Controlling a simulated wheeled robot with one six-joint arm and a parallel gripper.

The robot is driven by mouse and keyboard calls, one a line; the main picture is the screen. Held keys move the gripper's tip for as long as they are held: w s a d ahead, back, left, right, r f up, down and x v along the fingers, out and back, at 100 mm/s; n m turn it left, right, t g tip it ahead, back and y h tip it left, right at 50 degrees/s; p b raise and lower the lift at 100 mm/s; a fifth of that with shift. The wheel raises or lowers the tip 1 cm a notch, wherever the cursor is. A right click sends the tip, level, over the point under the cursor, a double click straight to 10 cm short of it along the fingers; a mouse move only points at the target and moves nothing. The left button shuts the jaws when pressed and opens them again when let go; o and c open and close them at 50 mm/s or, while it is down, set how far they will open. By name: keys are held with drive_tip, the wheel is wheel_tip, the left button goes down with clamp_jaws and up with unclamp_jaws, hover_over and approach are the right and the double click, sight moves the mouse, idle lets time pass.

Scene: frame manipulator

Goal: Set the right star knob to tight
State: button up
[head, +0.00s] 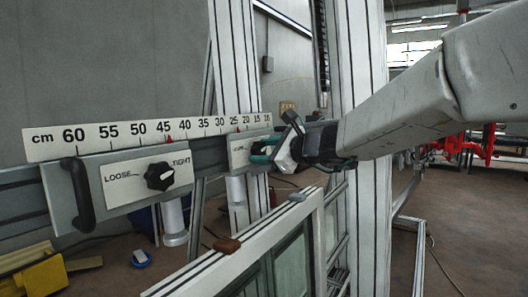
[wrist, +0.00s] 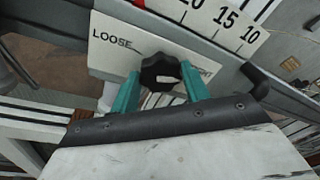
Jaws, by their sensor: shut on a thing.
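The right star knob (wrist: 160,72) is black and lobed, on a pale label plate (wrist: 108,57) in the wrist view. LOOSE is readable left of it; the TIGHT lettering on the right is partly covered by a finger. My gripper (wrist: 161,78) has its teal fingers on either side of the knob and is shut on it. In the head view my gripper (head: 272,152) is at the right carriage (head: 239,156) and hides this knob. Which way the knob is set I cannot tell.
A left carriage has its own black star knob (head: 160,176) and a black handle (head: 77,195). A cm scale (head: 150,131) runs above both. The right carriage's black handle (wrist: 256,80) is close to the right finger. A framed window (head: 288,250) stands below my gripper.

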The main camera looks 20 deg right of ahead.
drive_tip(key=shift+f, duration=0.1)
drive_tip(key=o, duration=1)
drive_tip(key=shift+s+d, duration=0.1)
drive_tip(key=v, duration=0.7)
drive_tip(key=shift+s+d, duration=0.15)
drive_tip(key=shift+s, duration=0.15)
